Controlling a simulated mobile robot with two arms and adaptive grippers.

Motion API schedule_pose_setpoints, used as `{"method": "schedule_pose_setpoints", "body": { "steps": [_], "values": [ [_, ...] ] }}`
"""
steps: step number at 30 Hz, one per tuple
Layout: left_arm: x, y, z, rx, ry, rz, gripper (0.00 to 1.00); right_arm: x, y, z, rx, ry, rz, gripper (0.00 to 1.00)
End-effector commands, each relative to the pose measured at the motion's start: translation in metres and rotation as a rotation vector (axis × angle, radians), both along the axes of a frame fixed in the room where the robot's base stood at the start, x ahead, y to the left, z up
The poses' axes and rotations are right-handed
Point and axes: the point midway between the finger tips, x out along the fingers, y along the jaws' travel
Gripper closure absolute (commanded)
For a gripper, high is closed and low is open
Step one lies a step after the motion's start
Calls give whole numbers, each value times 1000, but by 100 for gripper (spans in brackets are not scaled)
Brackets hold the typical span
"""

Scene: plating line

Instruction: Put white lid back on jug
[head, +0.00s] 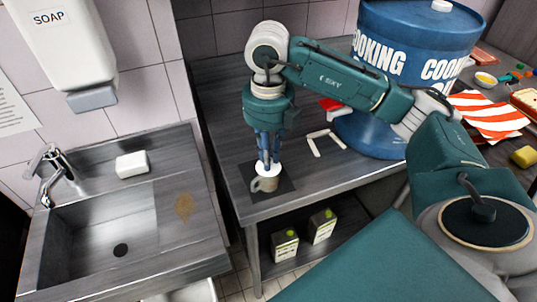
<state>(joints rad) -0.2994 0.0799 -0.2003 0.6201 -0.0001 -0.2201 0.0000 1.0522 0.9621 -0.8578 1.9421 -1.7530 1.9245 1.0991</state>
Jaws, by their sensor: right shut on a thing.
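A small grey-brown jug (268,185) with a handle on its left side stands upright on a dark mat (285,184) near the front left corner of the steel counter. My right gripper (268,161) points straight down above the jug and is shut on the white lid (267,170). The lid is at the jug's mouth and covers the opening from this view. I cannot tell whether it is seated or just above the rim. My left gripper is out of view.
A big blue cooking oil drum (372,125) stands behind my right arm. White strips (325,138) lie on the counter (222,112) before it. A sink (110,235) with a white block (132,164) is at left. Cartons (285,245) stand on the lower shelf.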

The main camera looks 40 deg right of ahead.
Motion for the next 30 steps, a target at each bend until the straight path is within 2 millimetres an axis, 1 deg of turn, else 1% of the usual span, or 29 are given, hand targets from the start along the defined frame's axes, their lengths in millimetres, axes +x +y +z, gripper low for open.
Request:
{"method": "schedule_pose_setpoints", "body": {
  "steps": [1, 2, 4, 5, 13, 17, 20, 21, 27, 30],
  "values": [
    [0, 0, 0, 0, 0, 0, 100, 0, 0, 0, 0, 0, 0, 94],
    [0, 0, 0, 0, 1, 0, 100, 0, 0, 0, 0, 0, 0, 78],
    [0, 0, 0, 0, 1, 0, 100, 0, 0, 0, 0, 0, 0, 64],
    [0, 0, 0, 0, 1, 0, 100, 0, 0, 0, 0, 0, 0, 62],
    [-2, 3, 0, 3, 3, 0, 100, 0, 0, 1, 0, -1, 0, 62],
    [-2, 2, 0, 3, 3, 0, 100, 1, 1, 9, 1, -3, 0, 62],
    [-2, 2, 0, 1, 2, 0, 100, 2, 1, 25, 1, -5, 0, 62],
    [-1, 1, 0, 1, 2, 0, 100, 1, 1, 33, 1, -7, 1, 62],
    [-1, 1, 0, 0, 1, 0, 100, 2, 0, 69, -1, -6, 0, 62],
    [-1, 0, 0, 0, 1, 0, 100, 2, 0, 84, -2, -7, -1, 62]
  ]
}}
